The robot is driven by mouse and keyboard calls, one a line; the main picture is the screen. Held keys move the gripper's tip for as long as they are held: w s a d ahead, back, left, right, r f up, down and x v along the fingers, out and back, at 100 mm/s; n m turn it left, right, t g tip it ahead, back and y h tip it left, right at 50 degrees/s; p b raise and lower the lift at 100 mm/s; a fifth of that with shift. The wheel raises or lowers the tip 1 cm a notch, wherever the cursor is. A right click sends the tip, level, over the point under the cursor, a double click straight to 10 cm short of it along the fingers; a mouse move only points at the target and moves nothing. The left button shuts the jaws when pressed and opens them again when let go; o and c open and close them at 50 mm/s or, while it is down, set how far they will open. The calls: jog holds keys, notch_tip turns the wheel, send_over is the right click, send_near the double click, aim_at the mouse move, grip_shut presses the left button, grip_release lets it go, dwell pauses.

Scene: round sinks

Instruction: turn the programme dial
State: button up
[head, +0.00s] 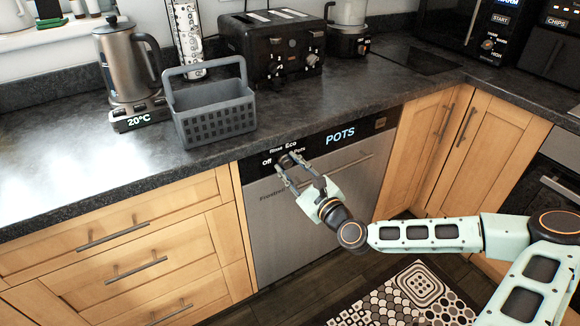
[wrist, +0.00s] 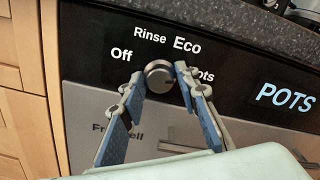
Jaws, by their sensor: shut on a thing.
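The programme dial (wrist: 157,77) is a round knob with a pale rim on the dishwasher's black control strip. The words Off, Rinse, Eco and Pots are set around it, with Pots partly hidden by a finger. My gripper (wrist: 160,76) is shut on the dial, one blue-padded finger on each side. In the head view my gripper (head: 290,162) reaches the control strip, and its fingers largely hide the dial. The dishwasher's display (head: 340,135) reads POTS, and the same word shows in the wrist view.
The dishwasher's steel door (head: 290,235) has a bar handle (head: 345,168) right of my fingers. The dark worktop (head: 215,155) overhangs above the strip. A grey basket (head: 212,112), a kettle (head: 128,65) and a toaster (head: 270,45) stand on it. A patterned mat (head: 405,295) lies on the floor.

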dwell(0.4)
jog(key=o, duration=1.2)
jog(key=shift+c, duration=0.2)
jog(key=v, duration=1.2)
